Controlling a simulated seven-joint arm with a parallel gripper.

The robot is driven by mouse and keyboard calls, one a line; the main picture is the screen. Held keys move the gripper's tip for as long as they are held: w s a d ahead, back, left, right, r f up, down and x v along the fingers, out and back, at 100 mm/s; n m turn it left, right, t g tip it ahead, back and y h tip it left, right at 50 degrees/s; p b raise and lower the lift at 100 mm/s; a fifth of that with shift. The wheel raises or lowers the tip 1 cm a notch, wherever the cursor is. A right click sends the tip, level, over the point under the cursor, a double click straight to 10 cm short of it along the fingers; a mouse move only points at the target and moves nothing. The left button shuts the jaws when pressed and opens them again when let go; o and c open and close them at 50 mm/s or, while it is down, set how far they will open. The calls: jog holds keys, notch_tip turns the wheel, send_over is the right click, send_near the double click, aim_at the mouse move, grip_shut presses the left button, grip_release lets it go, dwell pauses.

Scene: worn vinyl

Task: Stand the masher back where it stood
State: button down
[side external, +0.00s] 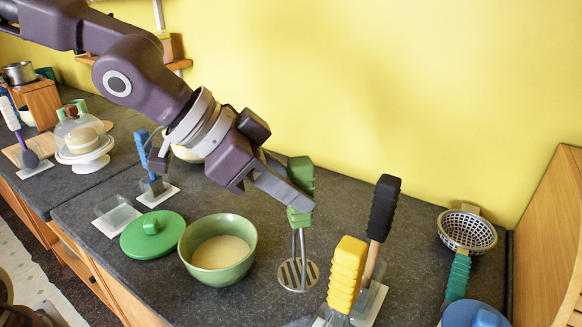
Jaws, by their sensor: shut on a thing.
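The masher has a ribbed green handle (300,218), thin metal rods and a slotted round metal head (297,274). My gripper (303,204) is shut on the handle, and the fingers cover part of it. The masher hangs about upright, head down, to the right of the green bowl. I cannot tell whether its head touches the counter. A low clear holder on a white square base (117,216) stands empty to the left of the green lid. Which spot the masher stood in does not show.
A green bowl (243,274) with pale contents and a green lid (153,235) lie between masher and empty holder. A blue-handled utensil (145,153) stands behind. Yellow-handled (346,273) and black-handled (383,207) utensils stand at right. A strainer (467,231) sits far right.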

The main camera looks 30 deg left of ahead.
aim_at(289, 219)
jog(key=shift+f, duration=0.1)
jog(key=shift+f, duration=3.45)
jog(key=c, duration=1)
grip_release()
jog(key=shift+c, duration=0.2)
jog(key=shift+r, duration=4.05)
